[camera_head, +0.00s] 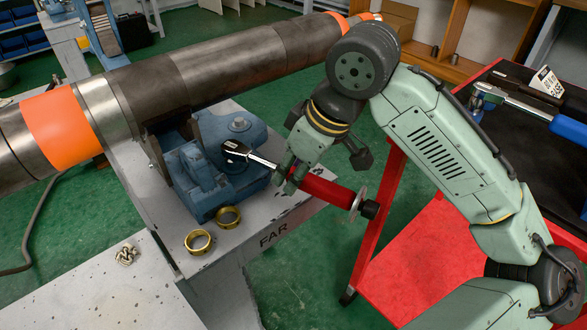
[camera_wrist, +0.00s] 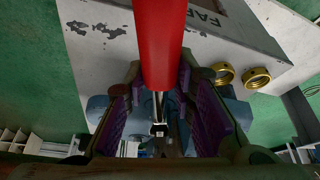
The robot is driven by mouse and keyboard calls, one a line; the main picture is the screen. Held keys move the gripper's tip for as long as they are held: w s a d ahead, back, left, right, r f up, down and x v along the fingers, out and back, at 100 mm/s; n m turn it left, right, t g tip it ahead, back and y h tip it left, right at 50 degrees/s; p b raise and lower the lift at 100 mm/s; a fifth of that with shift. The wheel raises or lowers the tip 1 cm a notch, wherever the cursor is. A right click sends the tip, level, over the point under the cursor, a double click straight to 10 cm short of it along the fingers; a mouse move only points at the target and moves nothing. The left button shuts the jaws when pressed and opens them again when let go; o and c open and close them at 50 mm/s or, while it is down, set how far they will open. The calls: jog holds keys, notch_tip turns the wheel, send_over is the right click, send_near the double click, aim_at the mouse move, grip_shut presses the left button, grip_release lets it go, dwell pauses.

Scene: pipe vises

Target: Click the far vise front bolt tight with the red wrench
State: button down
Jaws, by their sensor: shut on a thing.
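My gripper (camera_head: 293,178) is shut on the red wrench (camera_head: 327,189). The wrench has a red handle, a silver shaft and a dark round head, and lies across the blue far vise (camera_head: 205,195). Its head is at the vise's upper part, where it hides what is under it, so I cannot tell if it is seated on the front bolt. Another bolt (camera_head: 239,123) shows behind the head. In the wrist view the red handle (camera_wrist: 160,45) runs between my purple-padded fingers (camera_wrist: 165,110), with the silver shaft beyond.
A long steel pipe (camera_head: 225,70) with orange bands rests in the vise. Two brass rings (camera_head: 198,242) lie on the pale bench (camera_head: 300,212) marked FAR. A red cart (camera_head: 430,265) at right carries a blue-handled wrench (camera_head: 530,105). Green floor lies between.

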jog(key=shift+s+a+m+h+p, duration=0.3)
jog(key=shift+s+a+m+p, duration=0.2)
jog(key=shift+s+m, duration=0.15)
dwell(0.6)
jog(key=shift+w+d+n+p, duration=0.35)
jog(key=shift+w+d+n, duration=0.3)
jog(key=shift+w+n, duration=0.25)
jog(key=shift+r+p, duration=2.2)
jog(key=shift+r, duration=0.05)
